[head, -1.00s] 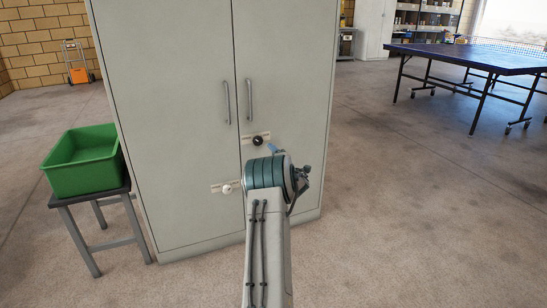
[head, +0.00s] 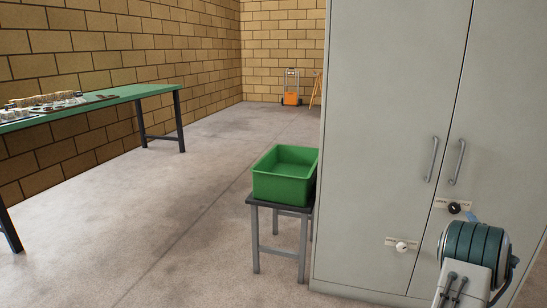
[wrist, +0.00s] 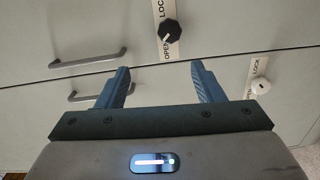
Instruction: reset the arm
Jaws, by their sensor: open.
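My gripper (wrist: 163,88) is open and empty in the wrist view, its two blue fingers spread apart in front of the grey cabinet (wrist: 220,30). A black knob (wrist: 170,31) on a LOCK/OPEN plate shows beyond the fingers, and a white knob (wrist: 261,86) on a similar plate sits to the right. In the head view my arm stands at the lower right before the cabinet (head: 385,90), near the black knob (head: 454,208). The white knob (head: 402,246) is to its lower left. The cabinet doors look shut.
A green bin (head: 283,188) sits on a small stool (head: 265,205) left of the cabinet. A green-topped bench (head: 130,92) with small items stands along the left wall. The floor between bench and stool is clear.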

